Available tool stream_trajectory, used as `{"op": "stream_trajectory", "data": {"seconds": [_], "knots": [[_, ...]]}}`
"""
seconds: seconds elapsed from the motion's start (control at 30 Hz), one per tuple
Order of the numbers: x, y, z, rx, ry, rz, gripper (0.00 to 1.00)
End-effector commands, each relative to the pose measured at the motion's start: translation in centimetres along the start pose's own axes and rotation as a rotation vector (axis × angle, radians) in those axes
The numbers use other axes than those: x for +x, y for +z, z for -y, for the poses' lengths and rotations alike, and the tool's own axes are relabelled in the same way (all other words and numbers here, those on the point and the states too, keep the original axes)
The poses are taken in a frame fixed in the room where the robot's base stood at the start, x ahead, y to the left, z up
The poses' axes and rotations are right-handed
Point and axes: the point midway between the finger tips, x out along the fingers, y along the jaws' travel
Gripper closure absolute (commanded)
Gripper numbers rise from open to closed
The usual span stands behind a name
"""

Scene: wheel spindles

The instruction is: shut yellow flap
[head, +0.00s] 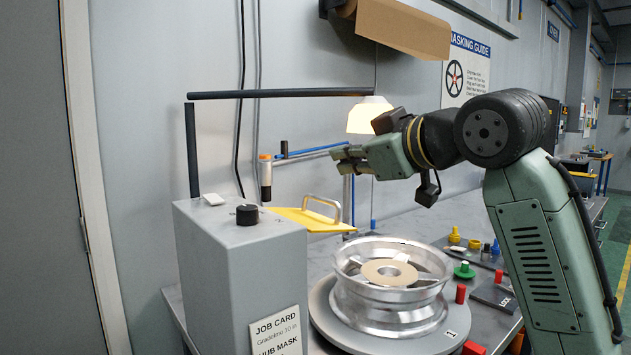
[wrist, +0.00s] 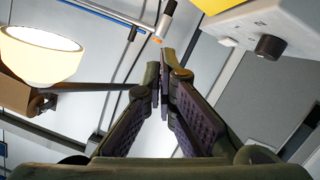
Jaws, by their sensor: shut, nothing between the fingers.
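The yellow flap (head: 288,214) sticks out from behind the top of the grey box (head: 228,262), lying roughly flat. A pale bar handle (head: 323,202) stands on it. Part of the flap's near side is hidden by the box. A corner of the yellow flap (wrist: 214,5) also shows at the top of the wrist view. My gripper (head: 338,154) is shut and empty, above the flap's handle in the head view and apart from it. In the wrist view my gripper's fingertips (wrist: 163,62) meet, below and left of the flap corner.
A lamp (head: 368,115) glows behind my gripper. A blue rod and an orange-topped sensor (head: 265,172) are left of it. A silver wheel (head: 388,290) with a masking disc sits on a turntable. Coloured caps and plugs (head: 463,270) lie on the bench at right.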

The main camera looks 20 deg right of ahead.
Motion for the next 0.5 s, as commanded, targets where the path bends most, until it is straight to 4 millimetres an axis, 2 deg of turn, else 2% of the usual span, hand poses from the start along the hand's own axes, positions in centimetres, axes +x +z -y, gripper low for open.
{"op": "stream_trajectory", "data": {"seconds": [0.47,0.5], "knots": [[9.4,-0.3,-0.1,0.0,-0.002,0.001,1.0],[9.5,0.7,-0.2,0.003,0.001,0.003,1.0]]}}
